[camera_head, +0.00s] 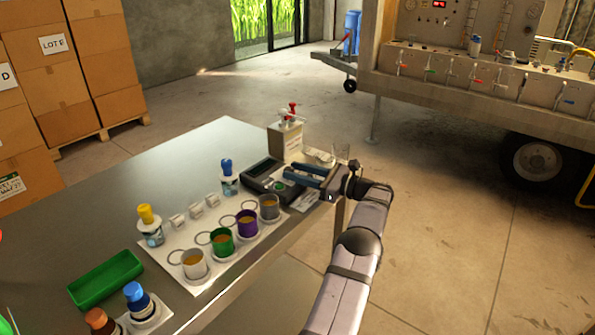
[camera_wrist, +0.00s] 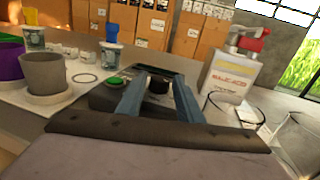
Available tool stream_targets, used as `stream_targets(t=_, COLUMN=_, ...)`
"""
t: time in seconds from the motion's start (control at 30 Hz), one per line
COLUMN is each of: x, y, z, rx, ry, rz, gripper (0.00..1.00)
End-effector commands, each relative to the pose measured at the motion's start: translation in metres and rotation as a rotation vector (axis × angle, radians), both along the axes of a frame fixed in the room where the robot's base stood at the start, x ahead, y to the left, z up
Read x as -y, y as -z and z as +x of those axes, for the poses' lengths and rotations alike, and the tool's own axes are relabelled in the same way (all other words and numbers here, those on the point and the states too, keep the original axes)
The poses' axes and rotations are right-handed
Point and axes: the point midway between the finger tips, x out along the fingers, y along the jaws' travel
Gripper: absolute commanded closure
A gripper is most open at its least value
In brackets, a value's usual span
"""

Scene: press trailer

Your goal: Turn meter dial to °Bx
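The meter (camera_head: 263,174) is a dark grey box with a green button near the far right end of the table; it also shows in the wrist view (camera_wrist: 105,98). Its dial (camera_wrist: 158,84) is a black round knob, seen between my fingers in the wrist view. My gripper (camera_head: 295,173) reaches over the meter from the right. Its two blue-grey fingers (camera_wrist: 160,82) are apart, one on each side of the dial in the picture, with a gap beside it. I cannot tell whether they touch it. The dial's markings are not readable, and my fingers hide it in the head view.
A white dispenser box (camera_head: 285,141) with red tops stands behind the meter, with clear glasses (camera_wrist: 220,106) close by. Several coloured cups (camera_head: 222,241) and small bottles stand on the steel table (camera_head: 101,222). A green tray (camera_head: 106,279) lies at front left.

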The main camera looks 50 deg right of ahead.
Motion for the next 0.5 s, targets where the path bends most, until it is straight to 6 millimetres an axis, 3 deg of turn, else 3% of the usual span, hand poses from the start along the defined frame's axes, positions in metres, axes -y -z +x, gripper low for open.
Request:
stream_targets(t=0.23, x=-0.0001, y=0.0001, z=0.0008, rx=0.000, ry=0.000, rz=0.000, gripper=0.67)
stream_targets(t=0.37, x=0.0000, y=0.0001, z=0.0006, rx=0.000, ry=0.000, rz=0.000, gripper=0.96)
stream_targets(t=0.5, x=-0.0001, y=0.0000, z=0.0005, rx=0.000, ry=0.000, rz=-0.001, gripper=0.97)
